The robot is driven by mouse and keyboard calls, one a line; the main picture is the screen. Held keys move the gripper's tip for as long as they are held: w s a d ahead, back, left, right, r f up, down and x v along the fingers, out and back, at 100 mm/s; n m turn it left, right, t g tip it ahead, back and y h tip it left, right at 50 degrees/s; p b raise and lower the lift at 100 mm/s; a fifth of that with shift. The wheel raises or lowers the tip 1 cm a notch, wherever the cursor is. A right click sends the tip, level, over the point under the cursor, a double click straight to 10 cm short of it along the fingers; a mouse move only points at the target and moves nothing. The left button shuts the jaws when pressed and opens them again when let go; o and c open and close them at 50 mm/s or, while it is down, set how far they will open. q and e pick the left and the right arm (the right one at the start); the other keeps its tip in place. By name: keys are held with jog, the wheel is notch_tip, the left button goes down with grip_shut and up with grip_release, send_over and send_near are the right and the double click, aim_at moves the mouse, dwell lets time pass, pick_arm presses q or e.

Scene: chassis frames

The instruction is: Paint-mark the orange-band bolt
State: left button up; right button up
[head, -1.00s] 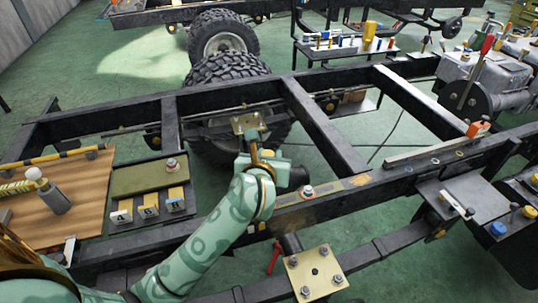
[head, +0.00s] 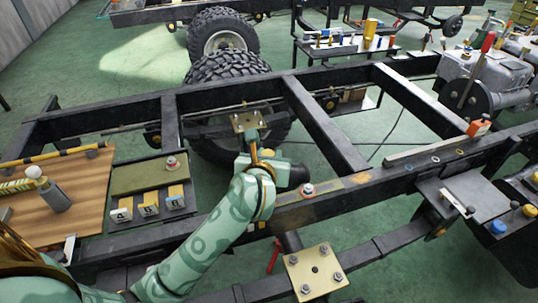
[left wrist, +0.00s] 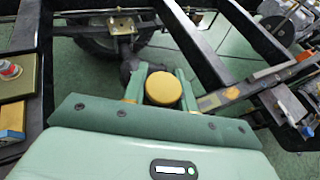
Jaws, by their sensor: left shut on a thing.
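My left gripper (head: 268,156) reaches in over the near rail of the dark chassis frame (head: 325,130). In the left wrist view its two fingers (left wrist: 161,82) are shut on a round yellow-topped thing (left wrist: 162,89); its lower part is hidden. My right gripper is out of view.
A brass plate with several bolts (head: 315,271) lies in front of the near rail, another (head: 246,122) beyond the gripper. A wooden board (head: 90,190) is at left, an engine (head: 490,82) at right.

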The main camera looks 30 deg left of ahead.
pick_arm(q)
jog(key=shift+f, duration=0.35)
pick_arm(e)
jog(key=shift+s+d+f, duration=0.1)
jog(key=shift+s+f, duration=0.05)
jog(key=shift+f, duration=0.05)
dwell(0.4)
pick_arm(q)
jog(key=shift+r, duration=0.15)
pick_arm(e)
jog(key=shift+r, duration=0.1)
